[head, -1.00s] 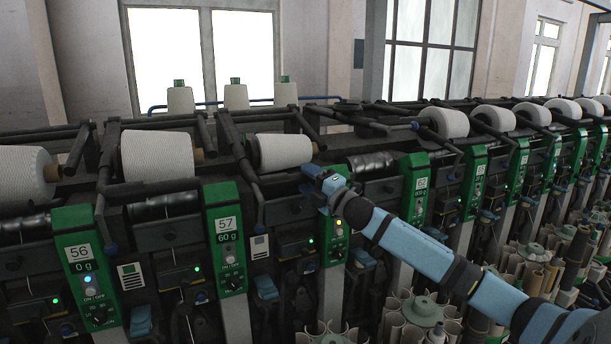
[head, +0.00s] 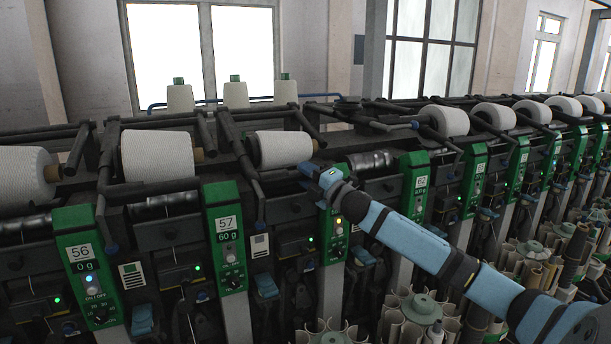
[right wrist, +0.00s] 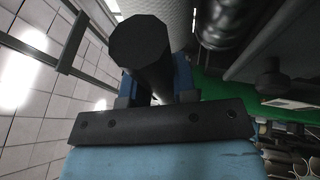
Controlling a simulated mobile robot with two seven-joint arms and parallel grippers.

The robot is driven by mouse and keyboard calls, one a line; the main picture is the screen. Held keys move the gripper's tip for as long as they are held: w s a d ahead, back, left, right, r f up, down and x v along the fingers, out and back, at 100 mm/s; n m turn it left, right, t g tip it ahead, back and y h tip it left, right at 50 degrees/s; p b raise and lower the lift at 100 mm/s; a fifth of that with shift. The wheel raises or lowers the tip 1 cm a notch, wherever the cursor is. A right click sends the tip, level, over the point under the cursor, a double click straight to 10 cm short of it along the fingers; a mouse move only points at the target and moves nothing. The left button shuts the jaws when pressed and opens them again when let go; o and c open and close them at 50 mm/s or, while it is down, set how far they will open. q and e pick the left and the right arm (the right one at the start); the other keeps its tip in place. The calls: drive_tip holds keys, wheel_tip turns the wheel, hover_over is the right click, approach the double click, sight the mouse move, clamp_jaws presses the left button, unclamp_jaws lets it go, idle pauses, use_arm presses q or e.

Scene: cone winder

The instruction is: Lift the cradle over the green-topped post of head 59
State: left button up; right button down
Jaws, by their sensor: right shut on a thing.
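My right gripper (head: 309,170) is among the winding heads, just below and right of a white cone (head: 280,149). In the right wrist view its blue fingers (right wrist: 157,88) are shut on a dark round-ended rod (right wrist: 140,42), which looks like a cradle handle. My wrist partly covers the green-topped post (head: 337,228) right of head 57; its number is hidden. The green-topped post (head: 419,186) further right has a number too small to read surely. Between these two posts a dark roller (head: 372,162) shows with no cone on it. My left gripper is not in view.
Heads 56 (head: 82,262) and 57 (head: 226,238) stand to the left. A dark bar with a blue knob (head: 415,125) sticks out above the bare roller. More cones (head: 446,121) continue right. Bobbin magazines (head: 423,309) stand low in front, under my forearm.

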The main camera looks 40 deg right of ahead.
wheel_tip(320, 180, up, 11)
drive_tip(key=s+p, duration=0.1)
drive_tip(key=p, duration=0.4)
drive_tip(key=shift+s+a, duration=0.35)
drive_tip(key=c, duration=0.9)
unclamp_jaws()
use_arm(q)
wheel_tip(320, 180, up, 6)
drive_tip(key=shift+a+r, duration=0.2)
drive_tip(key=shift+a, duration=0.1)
use_arm(e)
drive_tip(key=shift+s+f, duration=0.1)
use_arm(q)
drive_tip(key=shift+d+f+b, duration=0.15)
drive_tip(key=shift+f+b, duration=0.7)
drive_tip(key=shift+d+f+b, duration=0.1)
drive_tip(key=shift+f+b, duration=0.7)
use_arm(e)
drive_tip(key=shift+v, duration=6.85)
